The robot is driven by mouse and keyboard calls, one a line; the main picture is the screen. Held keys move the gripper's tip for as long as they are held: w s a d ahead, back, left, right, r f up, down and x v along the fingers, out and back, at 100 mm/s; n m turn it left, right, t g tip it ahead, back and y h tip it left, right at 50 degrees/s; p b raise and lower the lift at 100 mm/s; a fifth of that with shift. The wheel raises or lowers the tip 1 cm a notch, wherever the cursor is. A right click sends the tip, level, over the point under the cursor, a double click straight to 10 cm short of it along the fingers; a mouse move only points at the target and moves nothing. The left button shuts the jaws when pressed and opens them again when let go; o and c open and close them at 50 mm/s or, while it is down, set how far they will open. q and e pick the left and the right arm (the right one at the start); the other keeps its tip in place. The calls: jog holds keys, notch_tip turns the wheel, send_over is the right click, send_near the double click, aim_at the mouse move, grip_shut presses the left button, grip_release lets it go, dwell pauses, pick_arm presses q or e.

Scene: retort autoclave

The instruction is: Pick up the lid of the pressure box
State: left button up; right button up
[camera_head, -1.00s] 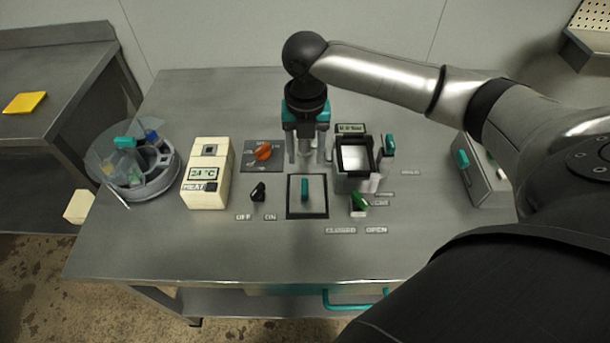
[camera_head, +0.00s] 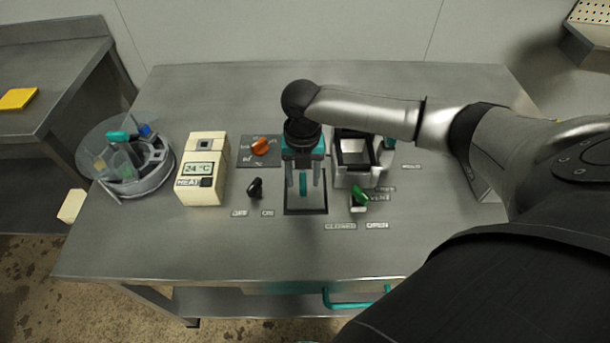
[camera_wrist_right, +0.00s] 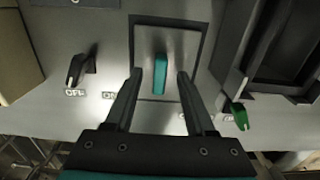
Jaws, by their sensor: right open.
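The lid (camera_head: 305,203) is a flat grey plate with an upright teal handle (camera_head: 303,184), lying in a dark square frame on the table. In the right wrist view the lid (camera_wrist_right: 160,48) shows with its teal handle (camera_wrist_right: 160,76) in the picture's middle. My right gripper (camera_head: 304,187) is open and points down over the lid, its fingers on either side of the handle with a gap on both sides. My left gripper is not in view.
An orange knob (camera_head: 260,147) and a black switch (camera_head: 255,188) are left of the lid. A green lever (camera_head: 360,195) is to its right. A cream heater unit (camera_head: 203,170) and a round clear container (camera_head: 130,160) stand further left. The table front is clear.

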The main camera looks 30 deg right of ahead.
grip_shut()
jog(key=shift+r, duration=0.1)
dwell(1.2)
